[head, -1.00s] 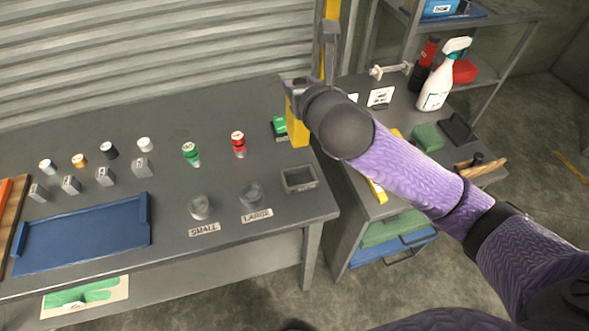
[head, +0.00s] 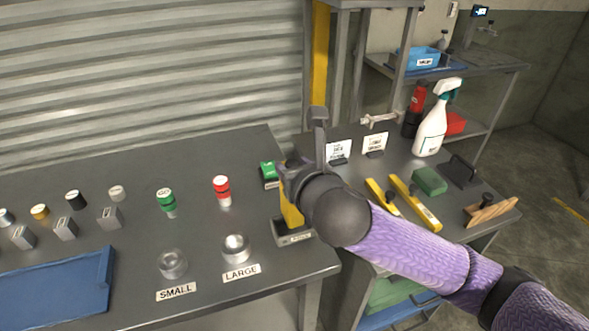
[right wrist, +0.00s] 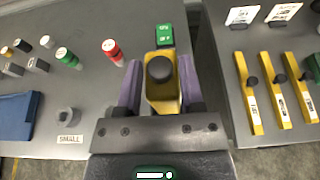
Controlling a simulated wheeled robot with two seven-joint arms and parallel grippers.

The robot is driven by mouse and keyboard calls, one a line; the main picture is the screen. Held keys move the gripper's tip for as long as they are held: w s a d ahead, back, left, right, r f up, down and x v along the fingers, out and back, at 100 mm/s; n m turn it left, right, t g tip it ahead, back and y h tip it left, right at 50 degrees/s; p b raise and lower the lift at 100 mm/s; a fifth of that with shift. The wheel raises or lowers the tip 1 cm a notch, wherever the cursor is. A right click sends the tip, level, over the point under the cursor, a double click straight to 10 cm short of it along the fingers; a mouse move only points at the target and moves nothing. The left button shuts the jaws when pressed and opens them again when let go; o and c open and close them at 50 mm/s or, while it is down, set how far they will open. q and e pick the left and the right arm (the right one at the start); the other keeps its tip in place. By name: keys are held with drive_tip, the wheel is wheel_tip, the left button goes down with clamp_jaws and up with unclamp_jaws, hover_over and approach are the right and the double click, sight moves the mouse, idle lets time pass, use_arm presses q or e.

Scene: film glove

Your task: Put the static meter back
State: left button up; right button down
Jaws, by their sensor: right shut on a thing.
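The static meter (head: 289,214), a yellow body, is held in my right gripper (head: 290,185), mostly hidden by the wrist in the head view. Its lower end is at the small grey labelled holder (head: 294,238) at the table's front right corner; I cannot tell whether it rests inside or is just above. In the right wrist view the yellow meter (right wrist: 162,98) with a black round knob stands between the two purple fingers of the gripper (right wrist: 160,90). My left gripper is not in view.
A green switch box (head: 269,172) lies just behind the holder. Red (head: 222,190) and green (head: 166,200) capped pieces and the SMALL and LARGE round pots stand to the left. A side bench at right holds yellow tools (head: 414,200), a green block and a spray bottle (head: 431,130).

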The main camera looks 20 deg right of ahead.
drive_tip(key=shift+f, duration=0.6)
drive_tip(key=shift+c, duration=1.1)
unclamp_jaws()
drive_tip(key=shift+s+r+p, duration=0.15)
drive_tip(key=shift+s+r, duration=0.15)
drive_tip(key=shift+r, duration=0.2)
drive_tip(key=shift+s+r+p, duration=0.15)
drive_tip(key=shift+s+r, duration=0.1)
drive_tip(key=shift+r, duration=0.2)
drive_tip(key=p+v, duration=0.8)
drive_tip(key=v, duration=0.2)
drive_tip(key=shift+s, duration=0.4)
